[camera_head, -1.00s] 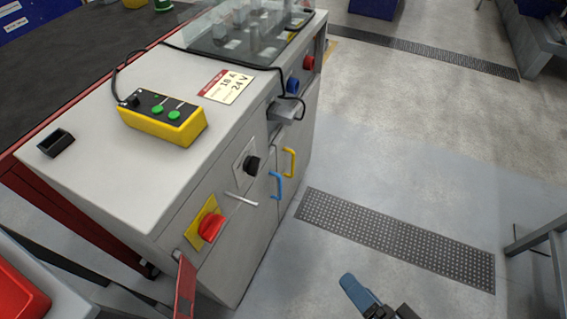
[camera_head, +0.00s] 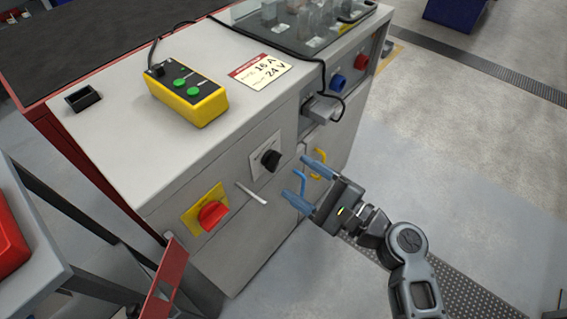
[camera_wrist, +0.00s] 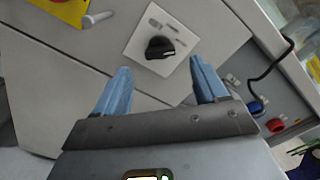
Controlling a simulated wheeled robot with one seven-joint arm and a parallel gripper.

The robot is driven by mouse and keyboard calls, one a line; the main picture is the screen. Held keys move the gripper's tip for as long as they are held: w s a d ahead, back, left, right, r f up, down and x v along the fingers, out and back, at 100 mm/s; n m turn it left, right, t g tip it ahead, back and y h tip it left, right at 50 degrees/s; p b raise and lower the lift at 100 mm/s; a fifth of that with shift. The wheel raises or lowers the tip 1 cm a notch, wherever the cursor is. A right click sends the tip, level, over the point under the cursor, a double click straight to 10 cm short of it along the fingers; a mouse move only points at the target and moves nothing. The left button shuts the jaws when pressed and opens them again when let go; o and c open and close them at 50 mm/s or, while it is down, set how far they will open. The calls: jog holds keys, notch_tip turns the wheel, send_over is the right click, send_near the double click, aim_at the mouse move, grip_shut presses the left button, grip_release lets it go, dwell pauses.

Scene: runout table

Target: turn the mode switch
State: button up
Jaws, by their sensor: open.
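The mode switch (camera_head: 270,159) is a black rotary knob on a pale square plate on the front face of the grey cabinet. In the wrist view the knob (camera_wrist: 159,47) sits on its plate beyond the fingertips and roughly between them, with a small white mark on its right end. My gripper (camera_head: 302,178) has blue fingers. It is open and empty, to the right of the switch and in front of the cabinet face. It does not touch the knob. In the wrist view the open fingers (camera_wrist: 160,77) show bare panel between them.
A red knob on a yellow plate (camera_head: 211,214) and a silver lever (camera_head: 251,193) are left of the switch. A grey connector with a cable (camera_head: 322,108) sticks out above. An open red panel (camera_head: 166,280) stands lower left.

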aim_at(278, 164)
jog(key=x, duration=0.6)
jog(key=c, duration=1.1)
